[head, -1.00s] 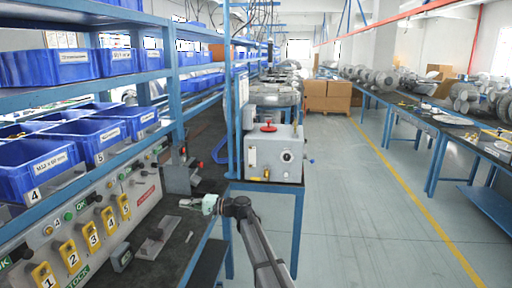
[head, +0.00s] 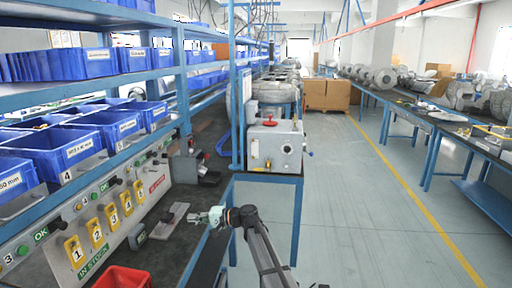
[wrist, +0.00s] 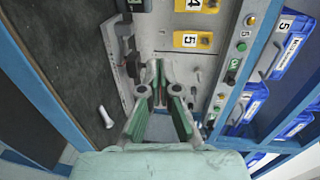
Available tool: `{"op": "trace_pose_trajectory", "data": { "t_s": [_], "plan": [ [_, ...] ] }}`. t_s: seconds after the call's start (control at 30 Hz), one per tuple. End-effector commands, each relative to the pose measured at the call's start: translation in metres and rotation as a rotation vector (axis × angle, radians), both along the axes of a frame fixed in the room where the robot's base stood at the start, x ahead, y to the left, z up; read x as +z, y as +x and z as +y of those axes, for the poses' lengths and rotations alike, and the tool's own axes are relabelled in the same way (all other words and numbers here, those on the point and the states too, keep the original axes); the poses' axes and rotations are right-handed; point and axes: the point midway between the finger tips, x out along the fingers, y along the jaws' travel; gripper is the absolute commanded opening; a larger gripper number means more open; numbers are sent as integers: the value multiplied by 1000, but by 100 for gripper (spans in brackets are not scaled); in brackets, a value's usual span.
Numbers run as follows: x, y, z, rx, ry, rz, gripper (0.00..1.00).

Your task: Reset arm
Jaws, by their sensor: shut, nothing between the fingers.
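My arm reaches over the dark bench (head: 184,240) on the left in the head view. My gripper (head: 197,218) is at its end, pointing left over the bench near its right edge. The wrist view shows my gripper (wrist: 160,88) from behind, its green-padded fingers angled together at the tips. It is shut and empty. Ahead of it in that view is the grey control panel (wrist: 206,62) with yellow numbered plates. Whether the fingers touch anything cannot be told, but they appear clear of the panel.
A grey fixture (head: 171,214) and small dark device (head: 137,237) stand on the bench left of my gripper. A red bin (head: 124,279) is at the front. Blue shelf bins (head: 60,150) hang above. A machine box (head: 274,146) stands beyond. The aisle floor (head: 340,210) is clear.

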Motion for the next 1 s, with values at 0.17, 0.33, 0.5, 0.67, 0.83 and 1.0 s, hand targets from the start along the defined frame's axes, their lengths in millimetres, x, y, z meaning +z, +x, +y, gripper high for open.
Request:
{"op": "trace_pose_trajectory", "data": {
  "t_s": [0.17,0.33,0.5,0.67,0.83,1.0],
  "plan": [
    [-44,-25,-29,-9,-122,-2,0],
    [-99,-56,-70,-18,-286,-1,0],
    [-172,-109,-138,-23,-533,9,0],
    [-233,-167,-211,-12,-781,30,0],
    [-278,-231,-286,16,-1032,60,0],
    [-302,-282,-345,48,-1221,86,0]
  ]
}}
